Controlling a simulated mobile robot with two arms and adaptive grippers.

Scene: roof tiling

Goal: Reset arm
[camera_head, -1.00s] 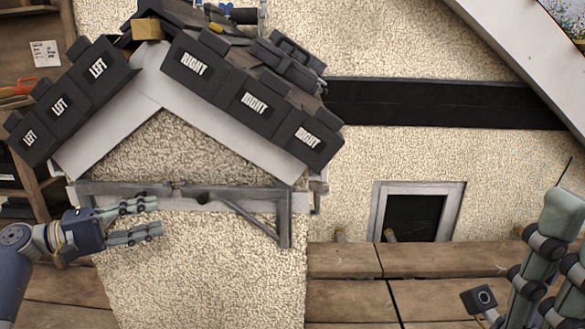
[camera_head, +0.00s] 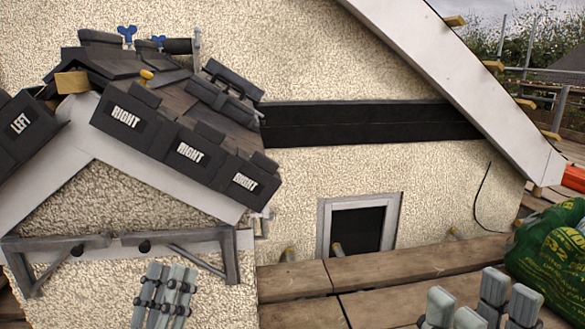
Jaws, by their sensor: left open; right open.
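My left gripper (camera_head: 168,272) is at the bottom of the head view, left of centre, in front of the rough plastered wall under the small gable. Its fingers point up, open and empty. My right gripper (camera_head: 481,300) is at the bottom right in front of the wooden planks, fingers up, open and empty. Both arms behind the fingers are out of the frame. Dark tiles marked RIGHT (camera_head: 190,152) line the right slope of the small roof. A tile marked LEFT (camera_head: 21,122) shows at the left edge, where the view cuts off the left slope.
A grey wooden bracket (camera_head: 185,247) sticks out from the wall close above my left gripper. Plank flooring (camera_head: 300,281) runs along the wall. Green bags (camera_head: 560,250) stand at the right, near my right gripper. A small framed window (camera_head: 359,229) is in the middle.

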